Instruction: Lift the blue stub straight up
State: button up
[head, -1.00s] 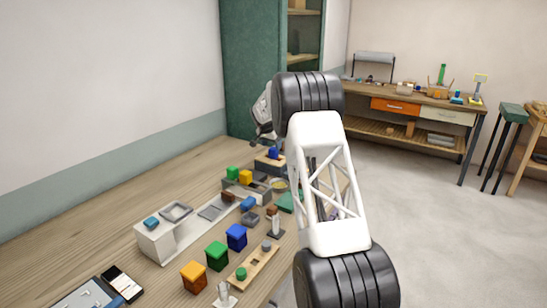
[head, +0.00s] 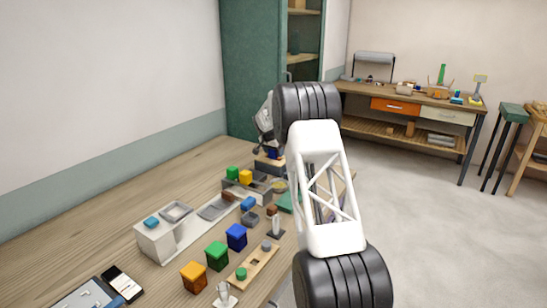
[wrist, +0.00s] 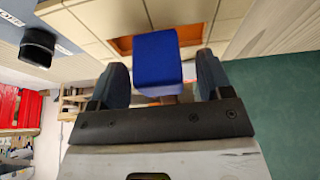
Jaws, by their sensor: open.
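The blue stub (wrist: 157,58) stands between the two fingers of my gripper (wrist: 162,78) in the wrist view. The fingers are open, one on each side of it, with a visible gap on the right; contact on the left is hard to tell. In the head view the blue stub (head: 273,153) shows small at the far end of the bench, on a dark block with a wooden top. My gripper (head: 266,142) is just above and around it there, partly hidden by my own arm.
Green and yellow blocks (head: 245,177) stand in a grey tray close in front of the stub. Orange, green and blue lidded boxes (head: 217,256) stand nearer on the wooden bench (head: 75,240). A green cabinet (head: 250,70) rises behind.

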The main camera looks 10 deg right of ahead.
jog(key=c, duration=1.1)
jog(key=shift+r, duration=0.1)
jog(key=shift+r, duration=1.55)
jog(key=shift+s+r, duration=0.1)
jog(key=shift+r, duration=0.05)
jog(key=shift+s+a+r, duration=0.25)
jog(key=shift+s, duration=2.35)
jog(key=shift+s+a+r, duration=0.2)
jog(key=shift+s, duration=2.45)
jog(key=shift+s+a+r, duration=0.25)
jog(key=shift+s, duration=2.35)
jog(key=shift+r, duration=0.25)
